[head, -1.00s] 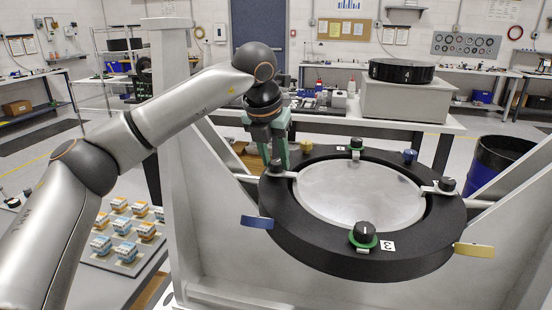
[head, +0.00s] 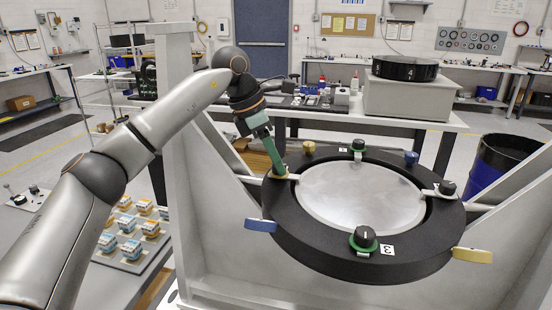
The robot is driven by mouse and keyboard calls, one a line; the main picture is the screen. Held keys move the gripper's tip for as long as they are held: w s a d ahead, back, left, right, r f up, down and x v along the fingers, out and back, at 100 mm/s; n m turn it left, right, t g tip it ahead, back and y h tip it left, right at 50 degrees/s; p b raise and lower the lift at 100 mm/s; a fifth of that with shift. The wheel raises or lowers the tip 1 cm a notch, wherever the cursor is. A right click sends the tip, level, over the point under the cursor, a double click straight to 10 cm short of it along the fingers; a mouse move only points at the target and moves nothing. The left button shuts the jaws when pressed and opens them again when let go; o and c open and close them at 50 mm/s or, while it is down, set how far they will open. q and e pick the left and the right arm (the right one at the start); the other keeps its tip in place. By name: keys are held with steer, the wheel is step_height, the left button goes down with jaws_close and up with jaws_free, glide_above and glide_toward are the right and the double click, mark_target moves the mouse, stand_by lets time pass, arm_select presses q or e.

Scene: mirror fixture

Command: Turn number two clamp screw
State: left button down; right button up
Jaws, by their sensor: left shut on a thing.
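The round mirror (head: 360,197) sits face up in a black ring (head: 410,265) on a grey stand. My left gripper (head: 278,170) comes in tilted and is shut on the left clamp screw, whose knob is mostly hidden by the green fingers. I cannot read a number beside this screw. The front clamp screw (head: 363,238) has a black knob, a green collar and a label 3 beside it. A back clamp screw (head: 357,146) and a right clamp screw (head: 446,188) also have black knobs. My right gripper is not in view.
A tan knob (head: 309,147) and a blue knob (head: 411,157) stand on the ring's back edge. Blue (head: 259,225) and yellow (head: 472,255) tabs stick out from its sides. The stand's left upright (head: 172,110) is close to my left arm. A blue-black bin (head: 500,165) stands at right.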

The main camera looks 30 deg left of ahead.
arm_select(q)
steer(key=shift+w+a+r+m+g+h, duration=0.1)
steer(key=shift+m+g+h, duration=0.15)
steer(key=shift+m, duration=0.7)
steer(key=shift+w+m+g+h, duration=0.15)
steer(key=shift+m+g, duration=0.2)
steer(key=shift+m, duration=0.6)
steer(key=shift+s, duration=0.1)
steer(key=c, duration=0.5)
jaws_free()
steer(key=v, duration=1.2)
steer(key=shift+r, duration=0.2)
steer(key=shift+a+f, duration=0.1)
